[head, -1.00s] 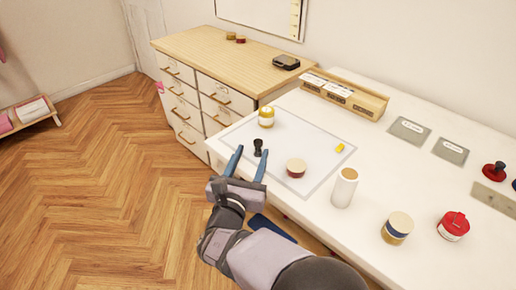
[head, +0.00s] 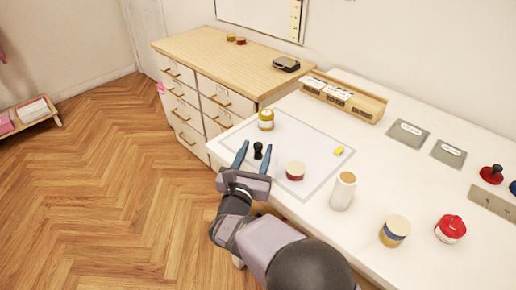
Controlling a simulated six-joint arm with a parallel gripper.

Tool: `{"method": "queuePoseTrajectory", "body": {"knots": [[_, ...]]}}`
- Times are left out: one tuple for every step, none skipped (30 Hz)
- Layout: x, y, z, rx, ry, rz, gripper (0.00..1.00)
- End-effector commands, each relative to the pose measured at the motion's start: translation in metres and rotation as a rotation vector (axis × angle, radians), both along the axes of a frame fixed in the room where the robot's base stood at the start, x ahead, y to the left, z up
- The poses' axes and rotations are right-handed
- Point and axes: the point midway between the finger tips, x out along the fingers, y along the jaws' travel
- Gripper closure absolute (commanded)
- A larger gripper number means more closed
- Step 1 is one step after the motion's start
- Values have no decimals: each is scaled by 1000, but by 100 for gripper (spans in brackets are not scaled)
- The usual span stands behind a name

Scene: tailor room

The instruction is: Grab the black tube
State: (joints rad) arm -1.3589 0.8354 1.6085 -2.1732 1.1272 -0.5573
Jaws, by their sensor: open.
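A small black upright object (head: 258,151), which looks like the black tube, stands on the white mat near the table's left edge. My gripper (head: 256,153) is open, with its two blue fingers on either side of the black object. I cannot tell whether the fingers touch it. The lower part of the object is close to the gripper palm and not clear at this size.
A yellow-labelled jar (head: 266,119) stands behind the black object, and a red jar with a tan lid (head: 295,170) stands to its right. A white cylinder (head: 343,190), a blue-and-gold jar (head: 395,231) and a red tin (head: 451,229) stand further right. A yellow block (head: 339,151) lies on the mat.

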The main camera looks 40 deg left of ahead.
Motion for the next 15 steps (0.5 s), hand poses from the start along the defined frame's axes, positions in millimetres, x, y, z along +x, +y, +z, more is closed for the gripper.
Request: {"method": "queuePoseTrajectory", "body": {"knots": [[6,3,1,0,1,-2,57],[9,4,1,0,0,-3,57],[12,6,1,0,0,-3,57],[14,8,1,0,0,-2,57],[16,9,1,0,0,-1,57],[18,10,0,-1,0,-1,57],[19,10,0,-1,0,0,57],[19,11,0,-1,0,0,57],[20,11,0,-1,0,0,57],[20,11,0,-1,0,0,57],[20,11,0,-1,0,0,57],[20,11,0,-1,0,0,57],[20,11,0,-1,0,0,57],[20,11,0,-1,0,0,57],[20,11,0,-1,0,0,59]]}}
